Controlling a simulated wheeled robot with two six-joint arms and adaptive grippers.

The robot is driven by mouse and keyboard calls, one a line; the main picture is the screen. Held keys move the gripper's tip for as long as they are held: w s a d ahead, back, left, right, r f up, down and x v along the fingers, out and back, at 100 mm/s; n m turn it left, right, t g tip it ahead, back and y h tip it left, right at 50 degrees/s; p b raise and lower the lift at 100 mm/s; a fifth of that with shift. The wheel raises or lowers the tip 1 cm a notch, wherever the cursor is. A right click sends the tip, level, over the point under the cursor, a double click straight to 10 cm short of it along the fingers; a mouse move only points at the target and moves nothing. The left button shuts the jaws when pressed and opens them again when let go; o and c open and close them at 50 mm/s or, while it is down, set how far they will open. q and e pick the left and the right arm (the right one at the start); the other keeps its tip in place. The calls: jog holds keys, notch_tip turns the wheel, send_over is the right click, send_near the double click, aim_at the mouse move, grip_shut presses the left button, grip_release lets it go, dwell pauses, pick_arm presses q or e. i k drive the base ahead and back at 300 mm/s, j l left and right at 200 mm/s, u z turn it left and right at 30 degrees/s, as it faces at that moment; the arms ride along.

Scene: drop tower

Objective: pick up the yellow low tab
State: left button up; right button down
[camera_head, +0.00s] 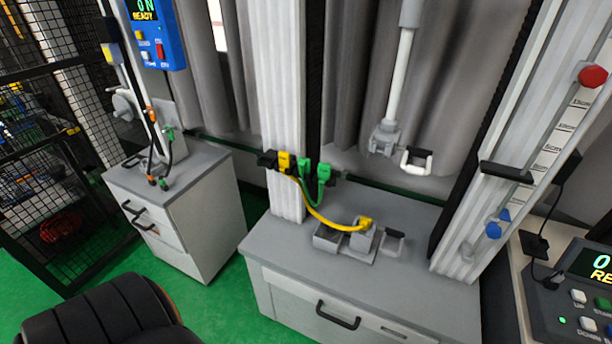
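No piece in view is clearly marked as the yellow low tab. A yellow plug (284,161) sits in a black block on the left column of the tower, beside two green plugs (313,168). A yellow cable (318,216) runs down from it to a yellow end piece (365,223) on top of a small grey fixture (345,243) on the cabinet top. A small yellow piece (109,54) also shows on the left stand. Neither of my grippers is in view.
The grey cabinet (278,240) bears the tower. A white rod (401,75) hangs between the columns. A control box (575,300) stands at the right. Green floor lies between the cabinets.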

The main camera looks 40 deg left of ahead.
aim_at(365, 221)
jog(key=j+z, duration=0.15)
jog(key=j, duration=1.15)
jog(key=k+j+z, duration=0.15)
jog(key=j, duration=1.15)
